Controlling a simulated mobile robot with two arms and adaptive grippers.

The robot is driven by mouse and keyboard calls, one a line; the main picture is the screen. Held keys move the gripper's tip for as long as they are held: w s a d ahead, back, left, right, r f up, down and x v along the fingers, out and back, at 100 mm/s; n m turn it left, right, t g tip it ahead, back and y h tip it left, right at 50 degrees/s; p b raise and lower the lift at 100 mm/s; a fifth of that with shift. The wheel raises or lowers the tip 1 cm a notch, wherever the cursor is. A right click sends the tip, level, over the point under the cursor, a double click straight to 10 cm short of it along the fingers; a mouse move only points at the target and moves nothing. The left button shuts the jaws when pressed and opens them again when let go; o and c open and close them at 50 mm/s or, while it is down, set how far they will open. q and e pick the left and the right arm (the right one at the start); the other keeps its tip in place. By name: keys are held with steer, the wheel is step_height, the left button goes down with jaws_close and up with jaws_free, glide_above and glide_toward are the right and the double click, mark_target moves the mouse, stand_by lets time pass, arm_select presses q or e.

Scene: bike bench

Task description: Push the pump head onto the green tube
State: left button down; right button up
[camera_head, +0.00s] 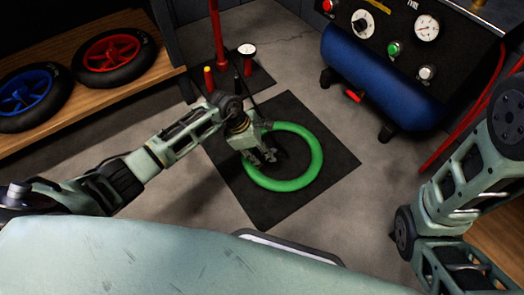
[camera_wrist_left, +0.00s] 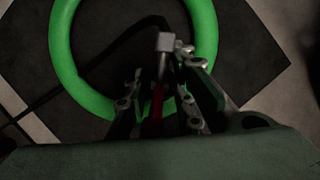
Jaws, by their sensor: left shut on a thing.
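The green tube (camera_head: 317,155) lies as a ring on a dark mat (camera_head: 270,212), and it also shows in the left wrist view (camera_wrist_left: 62,50). My left gripper (camera_head: 264,157) is low over the left part of the ring. In the left wrist view the left gripper (camera_wrist_left: 163,82) is shut on the pump head (camera_wrist_left: 165,43), a small grey block with a red part behind it. A black hose trails from the head. The head is over the ring's inside; I cannot tell whether it touches the tube. The tube's valve is not clearly visible. My right gripper is out of view.
A red floor pump (camera_head: 217,45) with a gauge (camera_head: 246,49) stands behind the mat. A blue compressor tank (camera_head: 375,80) is at the upper right. Wheels with red (camera_head: 112,52) and blue (camera_head: 22,92) hubs lie on a wooden shelf at left.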

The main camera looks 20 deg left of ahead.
arm_select(q)
steer(key=shift+f, duration=0.3)
steer(key=c, duration=1.4)
jaws_free()
